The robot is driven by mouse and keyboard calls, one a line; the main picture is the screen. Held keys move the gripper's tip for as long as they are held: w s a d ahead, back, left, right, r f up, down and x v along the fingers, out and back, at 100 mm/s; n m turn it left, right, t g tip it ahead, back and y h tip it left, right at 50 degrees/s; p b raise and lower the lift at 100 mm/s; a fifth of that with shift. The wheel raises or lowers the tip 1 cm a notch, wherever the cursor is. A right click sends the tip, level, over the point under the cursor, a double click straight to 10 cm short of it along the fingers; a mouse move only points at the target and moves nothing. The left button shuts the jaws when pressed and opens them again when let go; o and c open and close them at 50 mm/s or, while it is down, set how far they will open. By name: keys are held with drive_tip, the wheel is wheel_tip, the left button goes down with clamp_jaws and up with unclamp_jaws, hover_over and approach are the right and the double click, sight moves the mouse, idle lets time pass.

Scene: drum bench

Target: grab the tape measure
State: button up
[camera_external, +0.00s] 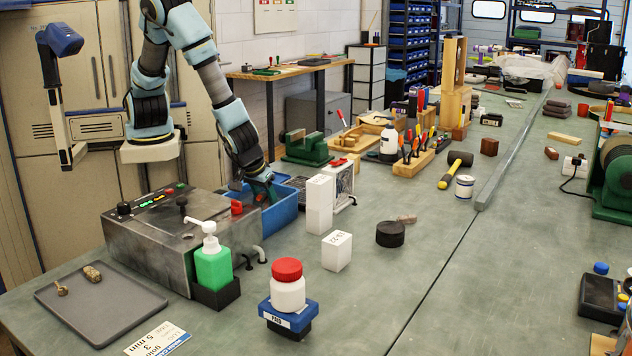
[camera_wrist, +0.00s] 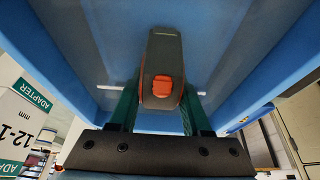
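The tape measure (camera_wrist: 162,62) is dark grey with orange edges and an orange button. In the wrist view it lies between the two green fingers of my gripper (camera_wrist: 162,108), inside the blue bin (camera_wrist: 240,60). The fingers are close along both its sides; whether they press on it is not clear. In the external view my gripper (camera_external: 262,186) points down into the blue bin (camera_external: 283,213), behind the metal control box. The fingertips are hidden there by the bin and nearby things.
The control box (camera_external: 150,237) stands left of the bin. A green bottle (camera_external: 213,265) and a red-capped jar (camera_external: 288,290) stand in front.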

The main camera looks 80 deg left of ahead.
clamp_jaws()
drive_tip(key=shift+r, duration=0.1)
idle(0.5)
